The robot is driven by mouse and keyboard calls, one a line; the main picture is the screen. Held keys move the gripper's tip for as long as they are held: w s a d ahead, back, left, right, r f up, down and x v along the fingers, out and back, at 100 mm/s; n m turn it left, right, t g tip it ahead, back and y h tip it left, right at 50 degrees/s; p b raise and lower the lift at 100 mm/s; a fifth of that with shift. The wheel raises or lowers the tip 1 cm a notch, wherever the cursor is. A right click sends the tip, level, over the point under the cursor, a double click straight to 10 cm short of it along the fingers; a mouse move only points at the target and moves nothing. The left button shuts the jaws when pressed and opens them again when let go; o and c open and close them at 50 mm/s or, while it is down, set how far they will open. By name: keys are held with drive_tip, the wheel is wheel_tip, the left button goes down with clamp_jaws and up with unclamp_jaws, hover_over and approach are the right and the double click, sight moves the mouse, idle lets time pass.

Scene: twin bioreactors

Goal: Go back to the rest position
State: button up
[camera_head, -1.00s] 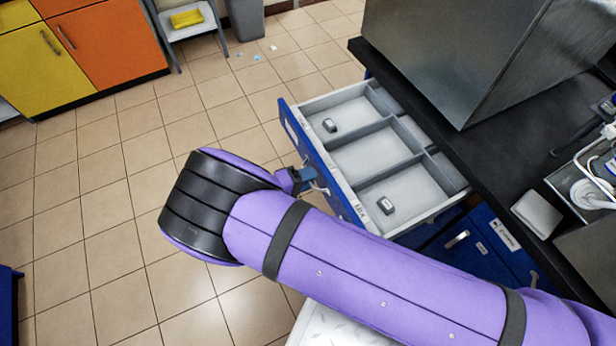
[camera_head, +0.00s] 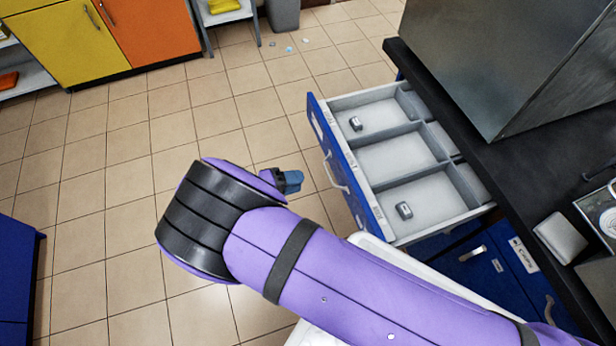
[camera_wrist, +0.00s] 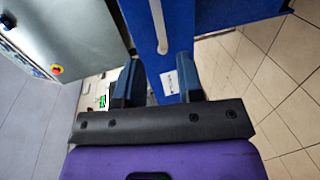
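My gripper (camera_head: 291,182) is to the left of the open drawer (camera_head: 399,158), apart from its handle (camera_head: 335,176). In the wrist view my gripper's (camera_wrist: 158,85) two dark blue fingers stand apart with nothing gripped between them. Beyond them is the blue drawer front (camera_wrist: 181,30) with its pale handle (camera_wrist: 158,22) and a small white label. The drawer is pulled out, with grey compartments inside. One small grey-white item (camera_head: 355,123) lies in the far compartment and another (camera_head: 404,210) in the near one.
A dark counter (camera_head: 455,130) with a large metal box (camera_head: 500,50) is above the drawer. Yellow and orange cabinets (camera_head: 148,30) stand at the back left, and a blue unit (camera_head: 15,270) at the left edge. Tiled floor (camera_head: 110,180) left of my arm is clear.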

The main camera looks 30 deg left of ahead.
drive_tip(key=shift+s+a, duration=0.25)
drive_tip(key=shift+s, duration=0.05)
idle(0.4)
drive_tip(key=w+d+r+m+g, duration=0.25)
drive_tip(key=w+d+r, duration=0.3)
drive_tip(key=r, duration=0.35)
drive_tip(key=w+d+r+m+g+y, duration=0.1)
drive_tip(key=w+d+r+g, duration=0.3)
drive_tip(key=w+r, duration=0.45)
drive_tip(key=w+d+r+m+g, duration=0.1)
drive_tip(key=w+d+r+g, duration=0.3)
drive_tip(key=r, duration=0.6)
drive_tip(key=w+d+r+m+g+y, duration=0.15)
drive_tip(key=w+d+r, duration=0.25)
drive_tip(key=d+r, duration=0.65)
drive_tip(key=s+d+r+m+y, duration=0.1)
drive_tip(key=s+d+r+y, duration=0.15)
drive_tip(key=d+r, duration=0.55)
drive_tip(key=s+d+r+m+y, duration=0.1)
drive_tip(key=s+d+r+y, duration=0.3)
drive_tip(key=d, duration=0.7)
drive_tip(key=s+d+r+m+t, duration=0.1)
drive_tip(key=s+d+r+t, duration=0.1)
drive_tip(key=s+d, duration=0.4)
drive_tip(key=s+d+r+m+t, duration=0.1)
drive_tip(key=s+d+r+t, duration=0.1)
drive_tip(key=s+d, duration=0.5)
drive_tip(key=shift+s+t+y, duration=0.4)
drive_tip(key=shift+s+t, duration=0.1)
drive_tip(key=shift+s, duration=0.5)
